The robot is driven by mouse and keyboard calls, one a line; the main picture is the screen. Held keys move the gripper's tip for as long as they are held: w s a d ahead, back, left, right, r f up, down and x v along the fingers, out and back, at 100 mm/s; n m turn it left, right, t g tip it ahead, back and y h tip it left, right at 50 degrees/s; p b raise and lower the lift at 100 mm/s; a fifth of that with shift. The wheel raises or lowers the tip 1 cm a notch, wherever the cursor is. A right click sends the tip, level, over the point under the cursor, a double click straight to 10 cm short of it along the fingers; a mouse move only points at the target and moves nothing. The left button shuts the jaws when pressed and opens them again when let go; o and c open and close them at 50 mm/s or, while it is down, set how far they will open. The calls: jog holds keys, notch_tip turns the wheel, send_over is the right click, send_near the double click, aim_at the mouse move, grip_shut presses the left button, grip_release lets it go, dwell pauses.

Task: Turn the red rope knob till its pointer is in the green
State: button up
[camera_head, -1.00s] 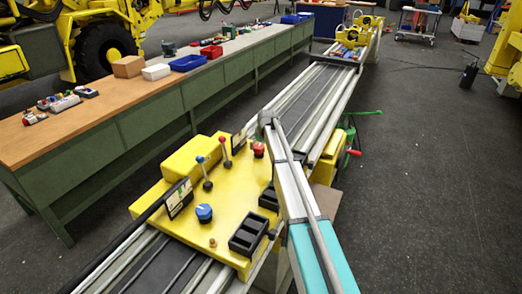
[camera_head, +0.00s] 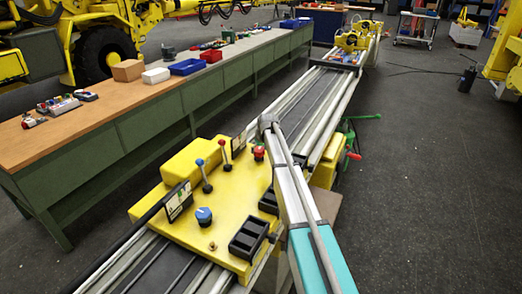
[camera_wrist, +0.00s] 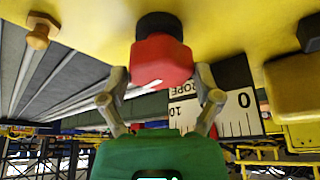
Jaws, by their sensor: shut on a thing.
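The red rope knob (camera_wrist: 161,60), on a black base, stands on the yellow console in the wrist view. It also shows in the head view (camera_head: 259,152), beside my arm. My gripper (camera_wrist: 161,80) has one finger on each side of the red knob and is shut on it. A white scale plate marked ROPE (camera_wrist: 212,112) is behind the right finger, with 0 and 10 and black ticks readable. Part of the plate is hidden by the finger. In the head view the gripper is hidden.
The yellow console (camera_head: 232,190) carries a blue knob (camera_head: 204,215), a blue-topped lever (camera_head: 204,176), a red-topped lever (camera_head: 224,155) and black switch boxes (camera_head: 248,238). A long workbench (camera_head: 85,125) stands left. The floor at right is mostly clear.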

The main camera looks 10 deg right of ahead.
jog(key=shift+m, duration=0.3)
dwell(0.7)
jog(key=shift+a+m+h, duration=0.1)
jog(key=shift+m+h, duration=0.2)
jog(key=shift+m, duration=0.1)
jog(key=shift+m, duration=0.7)
jog(key=m+h, duration=0.2)
jog(key=m, duration=0.3)
jog(key=shift+w+a, duration=0.1)
jog(key=shift+a, duration=0.05)
jog(key=m+h, duration=0.2)
jog(key=m, duration=0.2)
jog(key=shift+w+g, duration=0.1)
jog(key=shift+g, duration=0.3)
jog(key=shift+m+g+h, duration=0.4)
jog(key=shift+m+g, duration=0.2)
jog(key=shift+m, duration=1.5)
